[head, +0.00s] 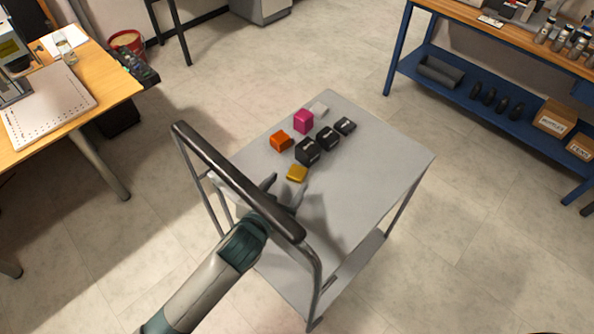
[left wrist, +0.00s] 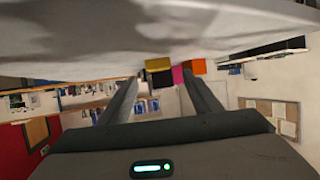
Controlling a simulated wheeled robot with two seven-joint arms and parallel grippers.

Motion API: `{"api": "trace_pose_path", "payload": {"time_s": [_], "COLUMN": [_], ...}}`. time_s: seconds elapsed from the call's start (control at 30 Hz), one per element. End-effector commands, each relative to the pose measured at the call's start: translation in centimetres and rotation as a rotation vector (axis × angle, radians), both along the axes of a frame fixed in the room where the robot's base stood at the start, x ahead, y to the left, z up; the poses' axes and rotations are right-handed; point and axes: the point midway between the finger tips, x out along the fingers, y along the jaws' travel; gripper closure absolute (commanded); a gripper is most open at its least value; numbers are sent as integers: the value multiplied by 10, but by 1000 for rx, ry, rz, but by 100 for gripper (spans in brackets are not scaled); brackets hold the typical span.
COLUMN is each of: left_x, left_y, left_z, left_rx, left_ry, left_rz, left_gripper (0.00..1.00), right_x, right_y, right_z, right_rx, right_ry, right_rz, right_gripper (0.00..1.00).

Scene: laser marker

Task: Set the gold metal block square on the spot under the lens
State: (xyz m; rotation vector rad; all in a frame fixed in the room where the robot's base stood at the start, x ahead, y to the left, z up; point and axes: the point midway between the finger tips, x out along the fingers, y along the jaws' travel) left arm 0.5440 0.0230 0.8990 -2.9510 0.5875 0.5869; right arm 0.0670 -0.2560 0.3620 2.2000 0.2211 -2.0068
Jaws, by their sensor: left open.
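The gold metal block (head: 297,173) lies on the top of the grey cart (head: 350,190), nearest the handle among several blocks. My left gripper (head: 283,186) is open and empty, low over the cart top on the handle side of the gold block. Its fingers point toward the block. In the left wrist view, which looks upside down, the gold block (left wrist: 158,65) shows beyond and between the open fingers (left wrist: 160,90), apart from them. The laser marker (head: 14,60) is partly cut off at the left edge, with a pale perforated plate (head: 55,104). The lens and its spot are not clearly visible. My right gripper is out of view.
Orange (head: 281,140), magenta (head: 303,121), light grey (head: 319,108) and several black blocks (head: 307,151) stand close behind the gold one. The dark cart handle (head: 225,170) crosses near my left arm. The cart's right half is clear. A blue-framed bench (head: 450,85) stands at right.

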Motion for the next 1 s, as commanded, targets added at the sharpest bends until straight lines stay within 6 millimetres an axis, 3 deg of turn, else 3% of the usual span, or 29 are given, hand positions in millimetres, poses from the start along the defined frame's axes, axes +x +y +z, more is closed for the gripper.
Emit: {"api": "trace_pose_path", "payload": {"time_s": [0.57,1.0], "left_x": [9,43], "left_y": [-4,-19], "left_z": [-4,-20], "left_rx": [0,2], "left_ry": [1,0], "left_rz": [0,1], "left_gripper": [42,42], "right_x": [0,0], "right_y": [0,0], "right_z": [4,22], "right_rx": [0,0], "right_ry": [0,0], "right_rz": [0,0], "right_gripper": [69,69]}}
